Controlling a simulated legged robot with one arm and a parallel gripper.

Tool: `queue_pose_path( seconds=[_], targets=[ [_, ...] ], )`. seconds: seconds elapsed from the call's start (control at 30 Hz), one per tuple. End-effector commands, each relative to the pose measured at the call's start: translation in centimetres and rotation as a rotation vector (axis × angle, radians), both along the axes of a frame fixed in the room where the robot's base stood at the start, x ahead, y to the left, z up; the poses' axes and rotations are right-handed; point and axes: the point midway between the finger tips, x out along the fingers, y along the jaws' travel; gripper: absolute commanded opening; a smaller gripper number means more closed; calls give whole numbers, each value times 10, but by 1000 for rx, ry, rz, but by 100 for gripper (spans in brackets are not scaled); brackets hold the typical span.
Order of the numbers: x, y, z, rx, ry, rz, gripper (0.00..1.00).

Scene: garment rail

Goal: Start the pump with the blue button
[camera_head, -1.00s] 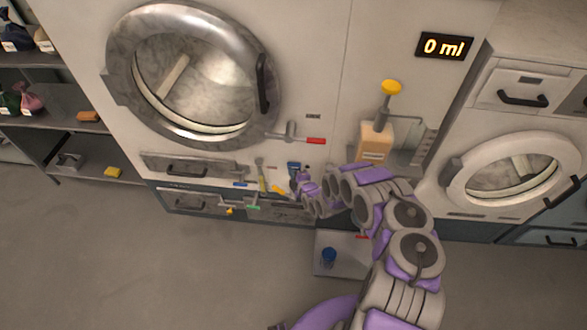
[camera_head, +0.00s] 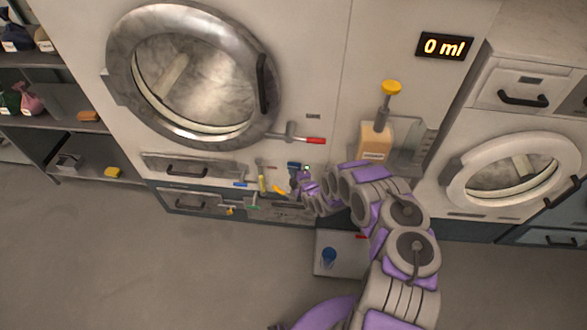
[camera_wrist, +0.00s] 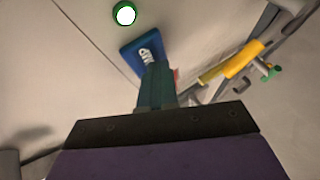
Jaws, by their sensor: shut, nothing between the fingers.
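The blue button (camera_head: 293,165) is on the white machine front, below the round door. In the wrist view the blue button (camera_wrist: 146,52) is a square plate with a pale mark. My gripper (camera_wrist: 153,72) is shut and empty, with its teal fingertips at the button's lower edge; whether they touch it I cannot tell. In the head view my gripper (camera_head: 300,183) is small, just below the button. The display (camera_head: 444,46) reads 0 ml.
A red-tipped lever (camera_head: 300,138) is above the button. Several coloured valve handles (camera_head: 262,184) are left of my gripper. A pump bottle (camera_head: 376,140) with a yellow top stands to the right. A grey tray (camera_head: 350,266) with a blue vessel (camera_head: 328,258) is below. Open floor lies left.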

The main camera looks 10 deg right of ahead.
Motion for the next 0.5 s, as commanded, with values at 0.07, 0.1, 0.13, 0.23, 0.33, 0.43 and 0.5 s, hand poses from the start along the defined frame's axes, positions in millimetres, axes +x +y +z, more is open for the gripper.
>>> queue_pose_path(
  seconds=[0.07, 0.1, 0.13, 0.23, 0.33, 0.43, 0.5],
  targets=[
    [-3, 1, 1, -1, 0, 1, 0],
    [-4, 2, 1, 0, -1, 1, 0],
    [-5, 2, 1, 0, -1, 1, 0],
    [-5, 2, 1, 1, -2, 0, 0],
    [-5, 2, 1, 1, -1, 1, 0],
    [-6, 3, 1, 0, 0, 1, 0],
    [-10, 5, 0, 0, 1, 3, 0]
  ],
)
